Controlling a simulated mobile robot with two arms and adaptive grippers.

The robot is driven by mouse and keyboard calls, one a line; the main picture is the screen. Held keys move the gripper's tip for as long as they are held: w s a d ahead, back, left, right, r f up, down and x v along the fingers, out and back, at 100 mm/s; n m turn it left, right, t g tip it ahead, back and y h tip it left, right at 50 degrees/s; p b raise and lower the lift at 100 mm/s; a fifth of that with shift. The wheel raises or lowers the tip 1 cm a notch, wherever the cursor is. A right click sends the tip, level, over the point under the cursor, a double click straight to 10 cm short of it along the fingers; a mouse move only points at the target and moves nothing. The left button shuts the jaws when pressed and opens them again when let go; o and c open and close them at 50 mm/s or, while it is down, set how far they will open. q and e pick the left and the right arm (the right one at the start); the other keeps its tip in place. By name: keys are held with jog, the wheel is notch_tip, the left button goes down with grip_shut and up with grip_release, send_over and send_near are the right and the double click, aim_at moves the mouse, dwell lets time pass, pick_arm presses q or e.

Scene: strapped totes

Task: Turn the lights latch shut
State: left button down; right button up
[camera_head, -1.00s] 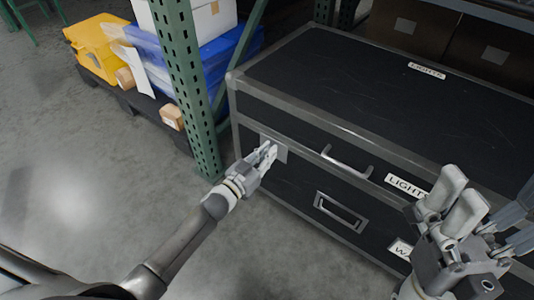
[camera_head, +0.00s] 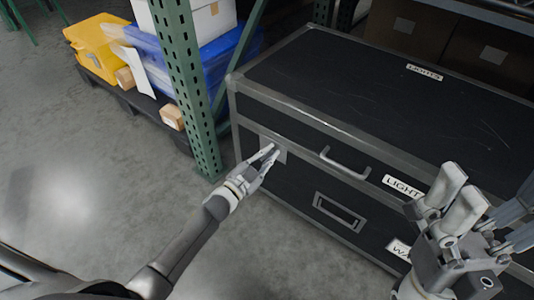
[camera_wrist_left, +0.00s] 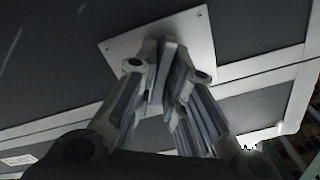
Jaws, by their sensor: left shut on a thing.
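The black case (camera_head: 390,90) with metal edges carries LIGHTS labels on its lid and front. A pale square latch plate (camera_head: 280,156) sits on the left part of its front; the plate also shows in the left wrist view (camera_wrist_left: 192,30). My left gripper (camera_head: 272,153) is at this plate, with its fingers shut on the latch's small turning part. The fingers hide most of that part, so its angle cannot be told. In the left wrist view the fingertips (camera_wrist_left: 163,50) meet in front of the plate. My right gripper (camera_head: 458,200) is held apart, in front of the case's right side.
A metal handle (camera_head: 345,163) sticks out of the case front right of the latch. A framed recess (camera_head: 339,211) lies below it. A green rack post (camera_head: 190,90) stands close left of the case. The floor (camera_head: 90,200) at left is clear.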

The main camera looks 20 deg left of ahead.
pick_arm(q)
jog(key=m, duration=0.5)
jog(key=shift+d+f+m, duration=0.1)
jog(key=shift+f+m, duration=0.05)
jog(key=shift+m, duration=0.25)
jog(key=m+b, duration=0.1)
jog(key=m, duration=0.4)
jog(key=shift+f+m, duration=0.15)
jog(key=shift+m, duration=0.25)
jog(key=shift+s+d, duration=0.1)
jog(key=c, duration=1.6)
grip_release()
jog(key=v, duration=1.2)
